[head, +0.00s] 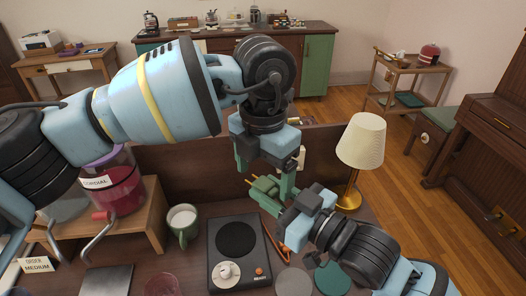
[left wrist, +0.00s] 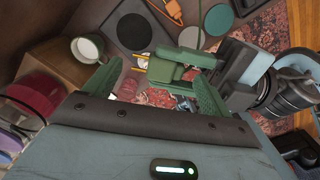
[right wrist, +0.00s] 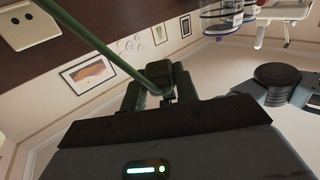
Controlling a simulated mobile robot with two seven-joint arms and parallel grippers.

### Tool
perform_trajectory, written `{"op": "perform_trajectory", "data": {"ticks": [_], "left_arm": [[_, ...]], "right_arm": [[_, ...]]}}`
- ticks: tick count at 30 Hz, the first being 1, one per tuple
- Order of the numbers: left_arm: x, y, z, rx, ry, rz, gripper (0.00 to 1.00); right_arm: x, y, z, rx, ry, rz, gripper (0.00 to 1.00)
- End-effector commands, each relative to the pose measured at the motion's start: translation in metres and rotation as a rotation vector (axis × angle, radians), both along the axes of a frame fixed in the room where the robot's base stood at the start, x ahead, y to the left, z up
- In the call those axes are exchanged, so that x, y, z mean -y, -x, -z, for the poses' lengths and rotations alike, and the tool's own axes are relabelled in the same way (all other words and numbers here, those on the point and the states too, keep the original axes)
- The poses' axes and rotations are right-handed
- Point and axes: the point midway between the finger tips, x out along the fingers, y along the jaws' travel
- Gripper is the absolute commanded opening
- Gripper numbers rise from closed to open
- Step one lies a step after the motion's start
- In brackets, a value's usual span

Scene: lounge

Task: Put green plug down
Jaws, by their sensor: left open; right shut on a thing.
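The green plug (head: 265,187) with gold pins is held in the air above the table, in front of the dark back panel. My right gripper (head: 280,207) is shut on it. In the right wrist view the plug (right wrist: 154,76) sits between the fingers, with its green cable running to the upper left. My left gripper (head: 277,178) is open just above and beside the plug. In the left wrist view the plug (left wrist: 178,65) shows at the open fingertips; I cannot tell whether they touch it.
A black hotplate (head: 238,250) stands below the grippers. A green mug (head: 183,226) is left of it, a lamp (head: 360,145) to the right. A wall socket (head: 301,158) is on the back panel. Round coasters (head: 294,281) and an orange cable lie near the front.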

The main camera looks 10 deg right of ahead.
Motion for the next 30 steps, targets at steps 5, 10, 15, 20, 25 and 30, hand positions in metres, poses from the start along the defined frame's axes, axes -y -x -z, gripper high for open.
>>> {"op": "perform_trajectory", "data": {"ticks": [5, 10, 15, 20, 25, 30], "left_arm": [[0.0, 0.0, 0.013, -0.001, 0.001, 0.0, 0.84], [0.0, 0.0, 0.015, 0.001, 0.001, 0.0, 0.84], [0.0, 0.0, 0.015, 0.001, 0.001, 0.0, 0.84], [0.0, 0.0, 0.015, 0.0, 0.0, 0.0, 0.63], [0.0, 0.001, 0.015, -0.002, 0.001, 0.001, 0.4], [0.0, 0.001, 0.015, -0.002, 0.001, 0.001, 0.4]], "right_arm": [[0.0, 0.0, 0.0, 0.001, -0.001, 0.0, 0.07], [0.0, 0.0, 0.0, 0.001, -0.001, 0.0, 0.07], [0.0, 0.0, 0.0, 0.001, -0.001, 0.0, 0.07], [0.0, 0.0, 0.0, 0.001, -0.001, 0.0, 0.07], [0.0, 0.0, 0.0, 0.0, 0.0, 0.0, 0.07], [0.0, 0.0, 0.0, 0.0, 0.0, 0.0, 0.51]]}}
